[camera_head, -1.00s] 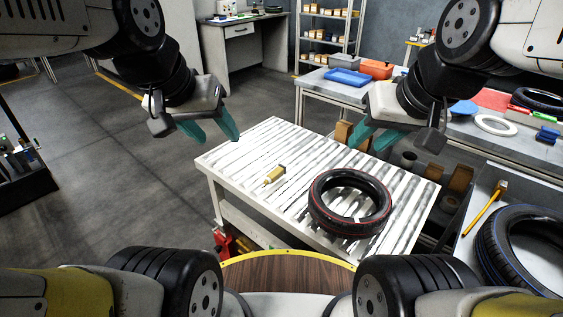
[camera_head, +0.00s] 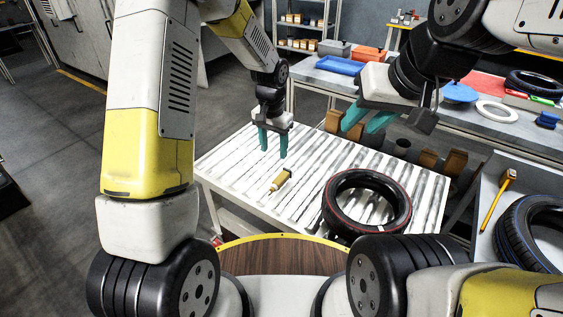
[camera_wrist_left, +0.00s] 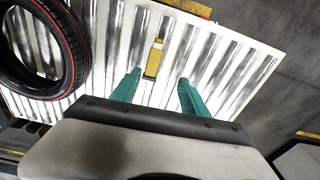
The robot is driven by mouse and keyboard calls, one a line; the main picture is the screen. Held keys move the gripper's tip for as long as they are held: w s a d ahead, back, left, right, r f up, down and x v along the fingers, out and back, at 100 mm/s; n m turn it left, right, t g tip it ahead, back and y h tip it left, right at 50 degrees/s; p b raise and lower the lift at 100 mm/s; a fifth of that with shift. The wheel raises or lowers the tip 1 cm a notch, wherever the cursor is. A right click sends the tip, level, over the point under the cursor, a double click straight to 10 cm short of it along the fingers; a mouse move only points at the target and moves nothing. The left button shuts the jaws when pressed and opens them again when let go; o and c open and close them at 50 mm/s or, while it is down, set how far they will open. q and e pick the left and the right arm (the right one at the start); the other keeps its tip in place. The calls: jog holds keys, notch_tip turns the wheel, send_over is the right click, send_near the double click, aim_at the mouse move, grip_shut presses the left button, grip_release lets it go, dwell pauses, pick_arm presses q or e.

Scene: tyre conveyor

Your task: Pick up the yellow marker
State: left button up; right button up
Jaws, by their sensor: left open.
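The yellow marker (camera_head: 281,179) lies on the white roller conveyor (camera_head: 225,165), left of the tyre. It also shows in the left wrist view (camera_wrist_left: 154,59), ahead of and roughly between the two fingertips. My left gripper (camera_head: 272,155) is open and empty, its teal fingers pointing down above the conveyor, behind the marker and apart from it. In the left wrist view its fingers (camera_wrist_left: 158,84) are spread. My right gripper (camera_head: 362,125) hangs above the conveyor's back edge with its teal fingers apart and nothing between them.
A black tyre with a red stripe (camera_head: 333,207) lies on the conveyor right of the marker. Another tyre (camera_head: 510,240) and a yellow-handled hammer (camera_head: 492,208) are on the right bench. A blue tray (camera_head: 341,65) sits on the back table. The conveyor's left part is clear.

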aim_at(280, 177)
pick_arm(q)
jog(key=shift+m+g, duration=0.3)
jog(key=f, duration=0.4)
jog(key=d+f, duration=0.1)
jog(key=f, duration=0.3)
jog(key=w+d+f, duration=0.1)
jog(key=f, duration=0.4)
jog(key=shift+c, duration=0.2)
grip_shut()
